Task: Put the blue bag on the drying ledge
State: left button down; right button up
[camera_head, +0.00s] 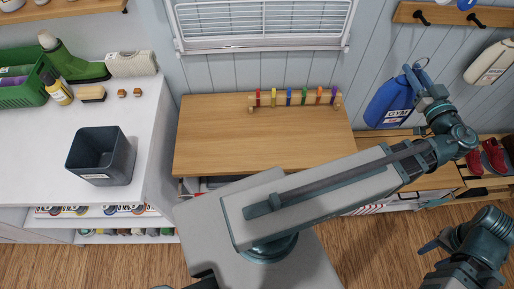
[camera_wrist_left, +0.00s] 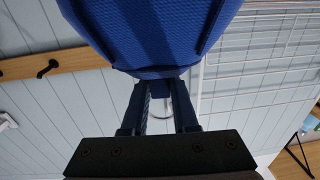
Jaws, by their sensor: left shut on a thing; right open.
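The blue bag (camera_head: 390,103) has a white GYM label and hangs upright by its top, just right of the wooden ledge. My left gripper (camera_head: 414,76) is shut on the top of the bag. In the left wrist view the blue bag (camera_wrist_left: 150,30) fills the top middle, beyond the fingers of my left gripper (camera_wrist_left: 160,88). The wooden ledge (camera_head: 225,135) lies below a white wire rack (camera_head: 262,25), with a peg rail (camera_head: 295,98) along its back. My right gripper (camera_head: 430,247) is open and empty, low at the right.
A white counter (camera_head: 40,150) at left holds a dark bin (camera_head: 102,158), a green boot (camera_head: 80,65) and several small items. A hook rail (camera_head: 450,14) and a cream bag (camera_head: 490,62) are at upper right. Red shoes (camera_head: 492,158) sit below. The ledge's middle is clear.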

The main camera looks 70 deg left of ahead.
aim_at(227, 143)
jog(key=k+l+u, duration=0.15)
jog(key=k+u, duration=0.2)
jog(key=k, duration=0.4)
jog(key=k+j+u, duration=0.1)
jog(key=k+u, duration=0.25)
jog(key=k, duration=0.35)
